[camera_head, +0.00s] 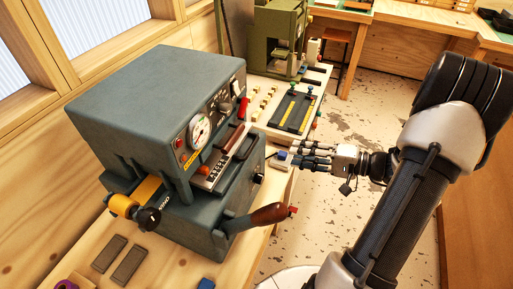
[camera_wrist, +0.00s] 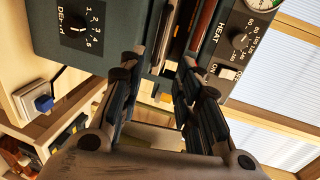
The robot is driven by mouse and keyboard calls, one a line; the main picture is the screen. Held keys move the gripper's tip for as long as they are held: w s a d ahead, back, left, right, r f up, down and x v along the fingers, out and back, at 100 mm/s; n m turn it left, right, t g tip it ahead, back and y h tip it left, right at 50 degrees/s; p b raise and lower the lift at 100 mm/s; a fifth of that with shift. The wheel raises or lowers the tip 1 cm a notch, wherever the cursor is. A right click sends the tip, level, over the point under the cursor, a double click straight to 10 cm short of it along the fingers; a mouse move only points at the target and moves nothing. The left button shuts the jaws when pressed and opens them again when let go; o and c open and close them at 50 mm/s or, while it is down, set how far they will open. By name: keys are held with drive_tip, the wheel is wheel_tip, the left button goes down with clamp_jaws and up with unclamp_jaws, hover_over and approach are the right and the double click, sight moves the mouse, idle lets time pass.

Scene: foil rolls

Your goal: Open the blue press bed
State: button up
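The blue-grey press (camera_head: 150,105) stands on the wooden bench at left in the head view. Its front has a gauge, dials, a slot with a type strip (camera_head: 215,175) and a brown bar (camera_head: 232,138). A lever with a brown grip (camera_head: 265,215) sticks out low at its front. My gripper (camera_head: 298,154) is in front of the press, to its right in the picture. In the wrist view, my gripper (camera_wrist: 165,82) is open with nothing between its fingers. Past the fingertips are the press front (camera_wrist: 50,45) and brown bar (camera_wrist: 182,32). I cannot tell whether the bed is shut.
A small blue-and-white block (camera_head: 283,156) lies by my fingertips. A dark tray (camera_head: 292,112) and a green press (camera_head: 277,40) stand farther back on the bench. A yellow foil roll (camera_head: 124,205) is on the press's left side. The floor at right is clear.

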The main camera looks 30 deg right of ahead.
drive_tip(key=b+x, duration=0.1)
drive_tip(key=x, duration=1.2)
drive_tip(key=shift+w+a, duration=0.2)
drive_tip(key=shift+w, duration=0.05)
drive_tip(key=shift+c, duration=0.2)
clamp_jaws()
